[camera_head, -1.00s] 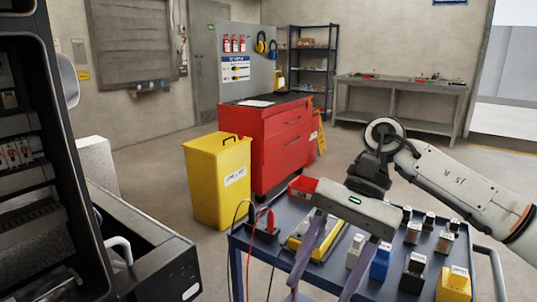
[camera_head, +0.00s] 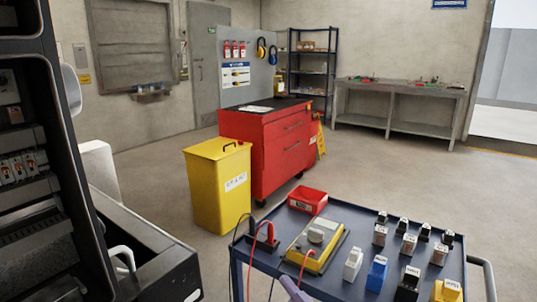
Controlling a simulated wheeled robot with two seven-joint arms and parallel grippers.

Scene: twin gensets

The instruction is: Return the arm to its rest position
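My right arm is almost wholly out of the head camera view. Only a grey-purple piece, which looks like a finger of my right gripper (camera_head: 293,291), shows at the bottom edge, at the near side of the blue cart (camera_head: 335,287). The other finger is not seen, so its opening cannot be told. My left arm and gripper are not in view.
On the cart are a yellow multimeter (camera_head: 318,246), a red bin (camera_head: 307,200) and several small blocks, including a blue one (camera_head: 376,273). A yellow bin (camera_head: 218,187) and a red tool cabinet (camera_head: 270,150) stand behind. An open dark cabinet (camera_head: 62,130) is close left.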

